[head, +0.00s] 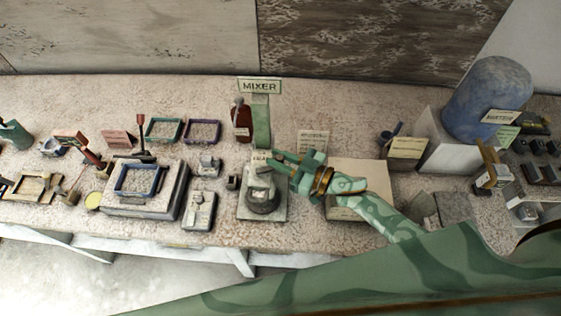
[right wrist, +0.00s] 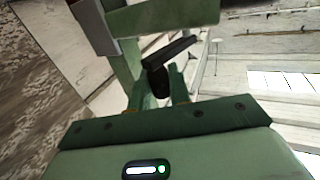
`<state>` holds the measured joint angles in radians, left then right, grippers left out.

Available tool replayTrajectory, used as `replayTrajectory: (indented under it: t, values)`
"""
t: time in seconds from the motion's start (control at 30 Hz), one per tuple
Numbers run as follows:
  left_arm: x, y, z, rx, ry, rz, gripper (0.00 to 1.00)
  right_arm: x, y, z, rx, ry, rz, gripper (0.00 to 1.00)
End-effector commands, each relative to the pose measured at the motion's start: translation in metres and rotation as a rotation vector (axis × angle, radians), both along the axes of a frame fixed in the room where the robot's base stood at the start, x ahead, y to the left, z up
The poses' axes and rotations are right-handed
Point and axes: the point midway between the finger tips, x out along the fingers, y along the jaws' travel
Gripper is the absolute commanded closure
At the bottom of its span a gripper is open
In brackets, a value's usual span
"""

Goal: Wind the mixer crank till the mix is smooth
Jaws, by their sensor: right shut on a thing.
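The mixer stands near the middle of the bench in the head view, with a green post (head: 261,125) under a "MIXER" sign (head: 260,86). A dark round bowl (head: 263,202) sits on its pale base plate (head: 247,212). My right gripper (head: 279,163) reaches in from the right above the bowl, in front of the post. In the right wrist view the fingers (right wrist: 160,92) are shut on the dark crank grip (right wrist: 157,82), and the dark crank arm (right wrist: 172,50) slants up to the right from it. The mix is too small to judge. My left gripper is out of view.
Left of the mixer are a blue-rimmed tray (head: 139,193) on a grey block, small grey devices (head: 199,211) and a red-brown bottle (head: 242,120). A pale board (head: 360,176) lies to the right. A large blue drum (head: 487,98) stands at the back right.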

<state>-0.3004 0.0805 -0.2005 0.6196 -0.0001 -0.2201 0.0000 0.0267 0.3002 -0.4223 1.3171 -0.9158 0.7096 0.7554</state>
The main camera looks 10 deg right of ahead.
Motion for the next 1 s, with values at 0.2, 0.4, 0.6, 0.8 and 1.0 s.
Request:
replayTrajectory:
  t: [0.2, 0.4, 0.6, 0.8, 1.0]
  values:
    - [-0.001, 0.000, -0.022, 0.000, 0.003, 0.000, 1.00, 0.014, 0.000, -0.004, -0.005, -0.004, 0.206, 1.00]
    - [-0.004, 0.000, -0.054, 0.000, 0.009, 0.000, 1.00, 0.024, 0.004, -0.007, -0.003, -0.003, 0.394, 1.00]
    - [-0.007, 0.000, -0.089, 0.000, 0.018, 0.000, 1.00, 0.032, 0.010, -0.009, -0.002, -0.002, 0.568, 1.00]
    - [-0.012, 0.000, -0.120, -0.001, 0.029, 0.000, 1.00, 0.037, 0.015, -0.008, 0.000, -0.001, 0.705, 1.00]
    - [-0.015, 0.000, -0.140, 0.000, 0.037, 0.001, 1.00, 0.040, 0.019, -0.005, 0.000, 0.001, 0.795, 1.00]
